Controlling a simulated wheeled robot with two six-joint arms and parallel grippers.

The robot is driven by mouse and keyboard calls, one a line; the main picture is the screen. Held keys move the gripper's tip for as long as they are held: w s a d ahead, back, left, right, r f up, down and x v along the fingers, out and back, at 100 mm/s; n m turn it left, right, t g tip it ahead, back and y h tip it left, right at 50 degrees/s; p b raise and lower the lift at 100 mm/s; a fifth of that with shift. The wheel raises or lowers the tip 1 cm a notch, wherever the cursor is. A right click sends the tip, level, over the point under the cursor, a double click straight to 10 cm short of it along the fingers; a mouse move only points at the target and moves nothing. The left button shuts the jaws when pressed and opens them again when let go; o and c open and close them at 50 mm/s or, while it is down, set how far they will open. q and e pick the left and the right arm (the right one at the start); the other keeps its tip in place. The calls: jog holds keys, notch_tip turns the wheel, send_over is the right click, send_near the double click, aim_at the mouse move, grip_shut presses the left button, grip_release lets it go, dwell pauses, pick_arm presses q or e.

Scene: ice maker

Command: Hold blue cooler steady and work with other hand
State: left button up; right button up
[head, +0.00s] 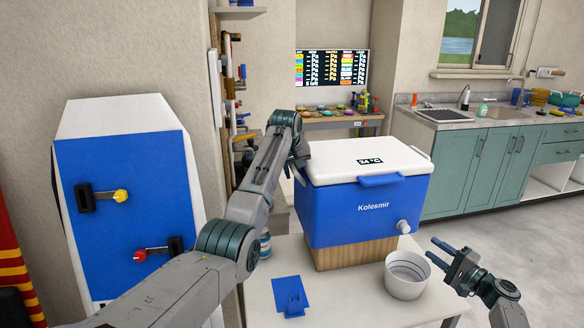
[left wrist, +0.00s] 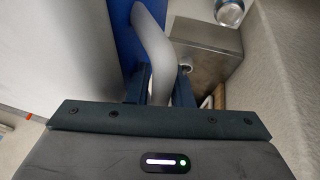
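The blue cooler (head: 366,212) with a white lid (head: 340,163) and the name Kolesmir stands on a wooden block on the white table, its lid closed. A white spigot (head: 404,227) is at its lower front right. My left gripper (head: 299,158) is at the cooler's left side, largely hidden by my arm in the head view. In the left wrist view, the white side handle (left wrist: 159,55) runs between its fingers (left wrist: 160,88) and fills the gap. A white bowl (head: 407,274) sits below the spigot. My right gripper (head: 439,254) is open and empty, to the right of the bowl.
A small blue stand (head: 290,295) lies on the white table (head: 345,305) near the front. A blue panel (head: 122,198) with yellow and red valves stands at left. Green cabinets (head: 480,172) with a sink are at the back right. Floor between them and the table is clear.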

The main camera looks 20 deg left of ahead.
aim_at(407, 230)
pick_arm(q)
grip_shut()
pick_arm(e)
jog(key=shift+o, duration=0.4)
dwell(1.0)
jog(key=s+a+r+n+h, duration=0.1)
jog(key=a+r+n+h, duration=0.15)
jog(key=n, duration=0.55)
jog(key=a+r+n+h, duration=0.1)
jog(key=a+n+h, duration=0.1)
jog(key=n+h, duration=0.35)
jog(key=shift+n+t+y, duration=0.4)
jog(key=shift+n+y, duration=0.4)
jog(key=shift+n, duration=0.15)
jog(key=shift+x, duration=4.35)
jog(key=shift+w+d, duration=0.1)
jog(key=shift+d, duration=0.05)
jog(key=shift+c, duration=0.2)
